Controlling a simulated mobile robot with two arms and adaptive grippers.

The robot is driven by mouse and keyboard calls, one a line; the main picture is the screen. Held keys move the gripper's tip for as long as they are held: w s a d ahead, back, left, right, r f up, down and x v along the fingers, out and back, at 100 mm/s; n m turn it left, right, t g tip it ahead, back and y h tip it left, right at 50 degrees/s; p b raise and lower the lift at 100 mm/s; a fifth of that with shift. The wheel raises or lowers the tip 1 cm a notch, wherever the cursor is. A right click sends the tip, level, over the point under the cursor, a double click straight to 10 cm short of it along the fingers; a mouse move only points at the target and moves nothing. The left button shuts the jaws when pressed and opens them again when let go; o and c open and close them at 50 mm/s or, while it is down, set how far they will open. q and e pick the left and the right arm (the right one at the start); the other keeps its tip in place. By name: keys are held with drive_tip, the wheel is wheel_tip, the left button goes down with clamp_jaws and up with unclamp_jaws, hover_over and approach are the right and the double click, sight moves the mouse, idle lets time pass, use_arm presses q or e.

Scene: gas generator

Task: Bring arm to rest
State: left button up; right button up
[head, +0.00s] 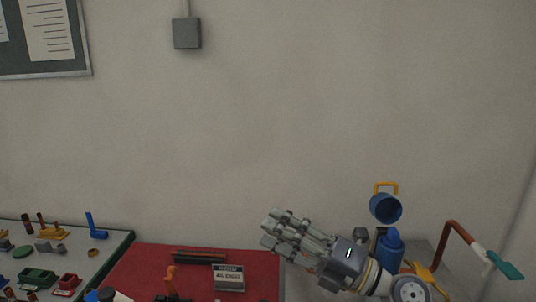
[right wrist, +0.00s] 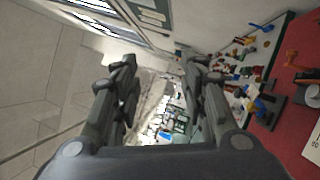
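My right gripper (head: 272,228) is raised above the right edge of the red mat in the head view, its fingers toward the left. In the right wrist view its two fingers (right wrist: 162,80) stand wide apart with nothing between them. The gripper is open, empty and touches nothing that I can see. My left arm and gripper are not in view.
A red mat (head: 140,265) bears a small labelled box (head: 228,277) and an orange part (head: 171,280). A grey table (head: 118,244) with several small parts is at left. A blue container (head: 389,250), a blue cup (head: 385,208) and a bent red pipe (head: 449,240) stand at right.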

drive_tip(key=w+d+f+m+t+h, duration=0.2)
drive_tip(key=d+m+t+h, duration=1)
drive_tip(key=m, duration=0.7)
drive_tip(key=s+d+f+m+g+h, duration=0.35)
drive_tip(key=d+f+m, duration=0.2)
drive_tip(key=f, duration=0.45)
drive_tip(key=s+d+f+m+g+h, duration=0.2)
drive_tip(key=d+f+m+g+h, duration=0.25)
drive_tip(key=f, duration=0.45)
drive_tip(key=s+a+f+m+g+y, duration=0.15)
drive_tip(key=s+f+g, duration=0.35)
drive_tip(key=s+f, duration=0.55)
drive_tip(key=s+a+f+m+g, duration=0.2)
drive_tip(key=s+f+g, duration=0.4)
drive_tip(key=s, duration=0.7)
wheel_tip(320, 180, down, 28)
drive_tip(key=s, duration=0.2)
drive_tip(key=s+d+f+g, duration=0.1)
drive_tip(key=s+d+f, duration=0.1)
drive_tip(key=s+f, duration=1.3)
drive_tip(key=shift+s+d, duration=0.4)
drive_tip(key=shift+s, duration=0.3)
